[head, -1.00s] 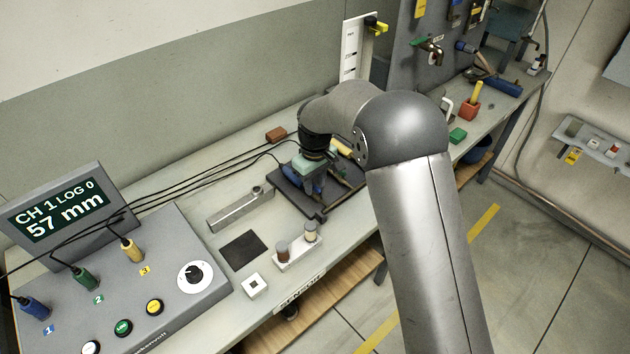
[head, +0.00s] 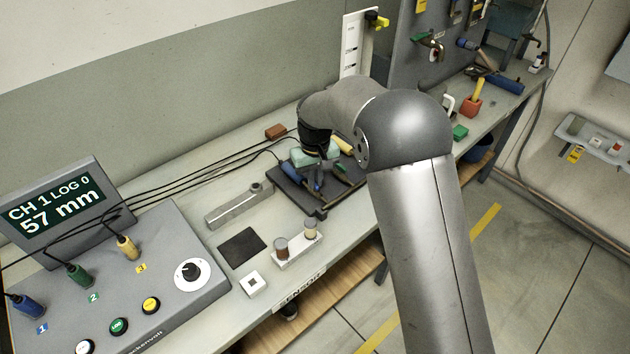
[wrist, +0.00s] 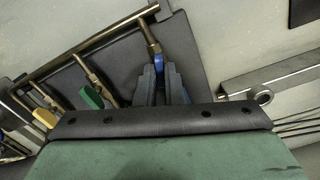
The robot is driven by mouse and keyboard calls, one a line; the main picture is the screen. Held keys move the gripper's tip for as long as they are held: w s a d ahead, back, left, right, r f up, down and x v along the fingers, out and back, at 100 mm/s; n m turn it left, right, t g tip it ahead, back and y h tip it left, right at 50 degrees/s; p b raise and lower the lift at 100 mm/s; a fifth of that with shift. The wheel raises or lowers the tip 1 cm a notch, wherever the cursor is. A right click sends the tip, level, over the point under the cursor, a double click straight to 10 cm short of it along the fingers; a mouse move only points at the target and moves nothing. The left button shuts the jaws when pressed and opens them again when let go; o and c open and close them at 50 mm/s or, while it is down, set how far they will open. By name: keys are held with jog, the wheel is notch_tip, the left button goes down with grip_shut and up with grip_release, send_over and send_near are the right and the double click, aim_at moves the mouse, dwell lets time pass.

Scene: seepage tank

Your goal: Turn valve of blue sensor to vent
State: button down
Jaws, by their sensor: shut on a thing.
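The dark board (head: 318,207) on the bench carries the sensor fittings. In the wrist view a brass manifold (wrist: 84,52) has branches with a blue part (wrist: 157,63), a green part (wrist: 92,97) and a yellow part (wrist: 44,118). My gripper (wrist: 163,76) is shut on the blue part, the blue sensor's valve handle as far as I can tell; the fingers hide much of it. In the head view my gripper (head: 312,178) is low over the board, beside a blue sensor body (head: 293,178). The valve's exact angle is hidden.
A metal bar with a ring (wrist: 264,97) lies near the board. Thin black cables (head: 190,172) run along the bench to the console (head: 165,300), whose display (head: 55,207) reads CH 1, LOG 0, 57 mm. A small block holder (head: 298,250) stands in front.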

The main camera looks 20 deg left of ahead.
jog(key=m+b, duration=0.1)
jog(key=m, duration=0.2)
jog(key=shift+m, duration=0.4)
jog(key=m+b, duration=0.1)
jog(key=m, duration=0.2)
jog(key=shift+m, duration=0.3)
jog(key=m, duration=0.3)
jog(key=shift+m, duration=2.4)
jog(key=c, duration=1.5)
grip_release()
jog(key=shift+c, duration=0.2)
